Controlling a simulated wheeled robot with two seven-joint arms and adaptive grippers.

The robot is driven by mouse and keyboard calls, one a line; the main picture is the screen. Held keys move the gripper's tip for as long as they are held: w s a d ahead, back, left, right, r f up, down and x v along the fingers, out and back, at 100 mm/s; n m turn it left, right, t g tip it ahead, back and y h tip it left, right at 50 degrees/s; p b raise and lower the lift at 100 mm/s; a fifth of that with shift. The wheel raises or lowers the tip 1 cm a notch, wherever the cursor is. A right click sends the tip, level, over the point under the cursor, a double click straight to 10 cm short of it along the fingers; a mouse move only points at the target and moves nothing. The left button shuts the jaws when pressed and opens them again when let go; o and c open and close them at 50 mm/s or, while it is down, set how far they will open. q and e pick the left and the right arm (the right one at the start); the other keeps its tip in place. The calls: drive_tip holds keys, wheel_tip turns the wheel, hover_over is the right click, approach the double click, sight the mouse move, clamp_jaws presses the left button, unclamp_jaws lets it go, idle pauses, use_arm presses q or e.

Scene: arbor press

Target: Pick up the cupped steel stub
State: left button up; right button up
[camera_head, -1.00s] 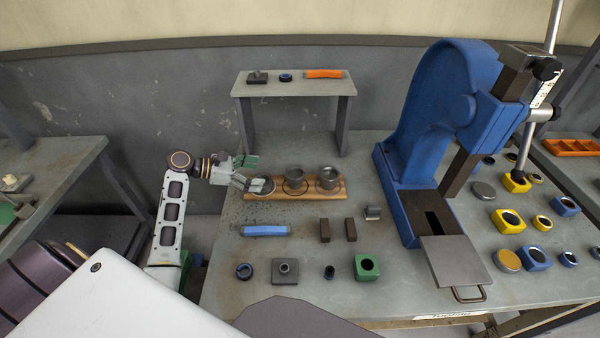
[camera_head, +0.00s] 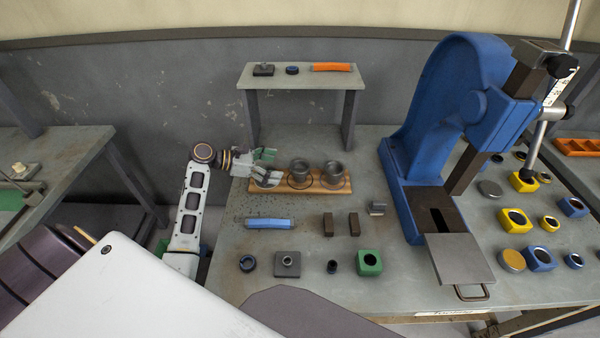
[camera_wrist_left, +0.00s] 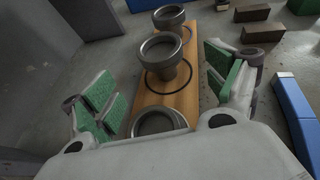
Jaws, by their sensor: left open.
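Three grey steel cup-shaped pieces stand in a row on a wooden board. I cannot tell for sure which is the cupped steel stub. The leftmost piece (camera_wrist_left: 160,123) is low in the left wrist view, partly hidden by my gripper body. The middle piece (camera_head: 300,171) and the right piece (camera_head: 333,173) stand upright with open tops; they also show in the left wrist view. My left gripper (camera_head: 267,166) is open and empty at the board's left end, over the leftmost piece. Its green-padded fingers spread to either side of the board in the left wrist view. My right gripper is not in view.
The wooden board (camera_head: 316,186) lies on the grey bench. A small raised shelf (camera_head: 300,77) stands behind it. A blue bar (camera_head: 269,224) and two brown blocks lie in front. The blue press (camera_head: 413,150) stands to the right.

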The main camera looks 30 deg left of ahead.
sight(302, 168)
use_arm(q)
drive_tip(key=shift+x, duration=2.3)
drive_tip(key=shift+p+x, duration=0.35)
drive_tip(key=shift+x, duration=2.25)
drive_tip(key=shift+d+r, duration=0.1)
drive_tip(key=shift+r, duration=0.1)
drive_tip(key=c, duration=1.4)
